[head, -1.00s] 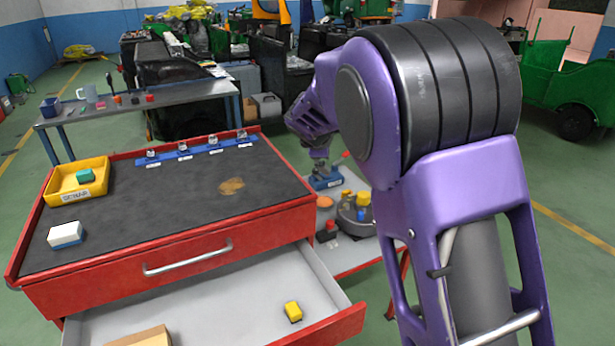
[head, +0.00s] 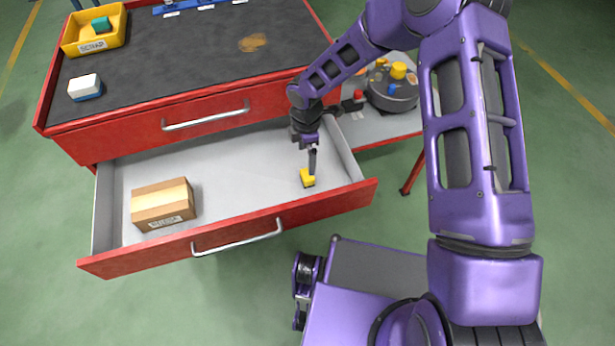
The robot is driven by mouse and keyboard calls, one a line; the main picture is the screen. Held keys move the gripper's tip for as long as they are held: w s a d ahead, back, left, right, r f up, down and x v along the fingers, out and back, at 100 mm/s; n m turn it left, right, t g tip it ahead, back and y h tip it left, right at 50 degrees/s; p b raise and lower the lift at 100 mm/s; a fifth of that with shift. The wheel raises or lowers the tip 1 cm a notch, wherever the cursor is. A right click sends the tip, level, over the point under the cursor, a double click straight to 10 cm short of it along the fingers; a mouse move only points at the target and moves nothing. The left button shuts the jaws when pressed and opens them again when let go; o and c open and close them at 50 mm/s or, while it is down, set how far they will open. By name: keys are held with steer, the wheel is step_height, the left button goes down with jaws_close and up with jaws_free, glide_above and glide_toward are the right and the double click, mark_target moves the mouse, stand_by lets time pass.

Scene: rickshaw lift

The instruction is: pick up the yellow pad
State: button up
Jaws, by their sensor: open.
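The yellow pad (head: 307,180) is a small yellow block on the floor of the open grey drawer (head: 235,165), near its right front corner. My gripper (head: 312,168) points down over the pad, with its dark fingers at the pad's upper edge. The fingers cover a little of the pad. The gripper is open. I cannot tell whether the fingers touch the pad or straddle it.
A brown cardboard box (head: 163,204) lies in the drawer's left part. The red drawer front (head: 150,258) and right wall stand close to the pad. The dark worktop (head: 190,60) above holds a yellow bin (head: 94,30) and a white-and-blue block (head: 85,87). A round grey container (head: 392,95) stands to the right.

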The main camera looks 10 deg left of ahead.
mark_target(307, 174)
step_height(307, 174, down, 10)
steer(key=shift+f, duration=0.25)
steer(key=c, duration=1.4)
steer(key=shift+r, duration=5.05)
steer(key=shift+c, duration=0.2)
